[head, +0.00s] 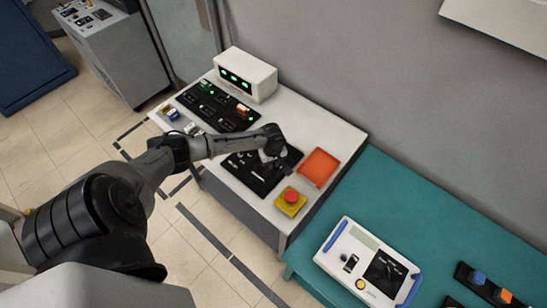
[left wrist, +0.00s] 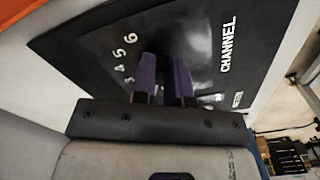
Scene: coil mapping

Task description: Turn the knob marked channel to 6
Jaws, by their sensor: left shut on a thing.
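The black channel panel (head: 245,168) lies on the white console top in the head view. In the left wrist view the panel (left wrist: 90,45) fills the upper part, with the word CHANNEL printed at right and numerals up to 6 in an arc left of the fingers. My left gripper (head: 280,163) is over the panel's right part. In the left wrist view its purple fingers (left wrist: 166,78) are shut on the channel knob, which they mostly hide. The knob's pointer cannot be made out. More white marks right of the fingers are too blurred to read. My right gripper is not in view.
An orange tray (head: 318,167) and a red button on a yellow base (head: 291,201) sit close right of my gripper. A white display box (head: 246,75) and another switch panel (head: 216,106) stand behind. A teal bench (head: 385,194) holds a white device (head: 365,262).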

